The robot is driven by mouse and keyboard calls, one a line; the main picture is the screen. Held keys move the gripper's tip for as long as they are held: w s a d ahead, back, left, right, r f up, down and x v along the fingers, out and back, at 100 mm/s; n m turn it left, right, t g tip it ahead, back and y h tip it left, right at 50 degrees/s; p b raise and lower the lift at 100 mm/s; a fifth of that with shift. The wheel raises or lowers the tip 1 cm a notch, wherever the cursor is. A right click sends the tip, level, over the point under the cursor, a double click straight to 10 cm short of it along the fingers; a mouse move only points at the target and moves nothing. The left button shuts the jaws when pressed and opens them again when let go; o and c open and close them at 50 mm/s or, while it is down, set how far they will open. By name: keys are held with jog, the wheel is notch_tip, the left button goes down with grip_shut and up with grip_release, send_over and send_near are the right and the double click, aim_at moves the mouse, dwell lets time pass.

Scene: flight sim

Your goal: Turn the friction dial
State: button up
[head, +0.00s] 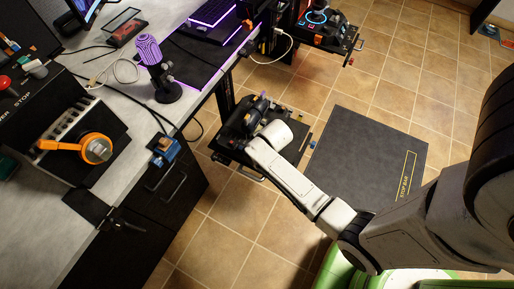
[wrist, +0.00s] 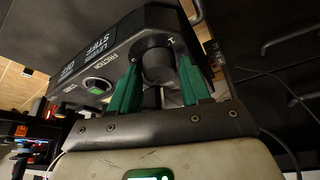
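In the wrist view, a dark round dial (wrist: 158,62) sits on a black panel (wrist: 112,48) marked FRICTION and LEVER STIFF. My gripper (wrist: 160,75) has green fingers, one on each side of the dial. The fingers stand apart with the dial between them. I cannot tell if both touch it. In the head view, my gripper (head: 262,122) reaches a black control unit (head: 235,137) on a mount beside the desk. There the arm's end hides the dial and the fingertips.
A lit green switch (wrist: 98,87) is on the panel, left of the fingers. The desk (head: 112,82) at left holds an orange-handled control box (head: 90,148) and a purple microphone (head: 150,52). A dark floor mat (head: 365,150) lies right of the unit.

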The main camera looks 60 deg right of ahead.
jog(key=shift+o, duration=1.3)
jog(key=p+v, duration=0.1)
jog(key=v, duration=0.9)
jog(key=shift+r+p, duration=0.35)
jog(key=shift+r, duration=0.05)
jog(key=shift+s, duration=0.1)
jog(key=s+a+r+n+g+y, duration=0.1)
jog(key=s+a+r+n+g, duration=0.2)
jog(key=s+a+r, duration=0.3)
jog(key=s+a, duration=0.4)
jog(key=shift+a+r+n, duration=0.15)
jog(key=shift+r+n, duration=0.2)
jog(key=shift+n, duration=0.05)
jog(key=shift+c, duration=0.4)
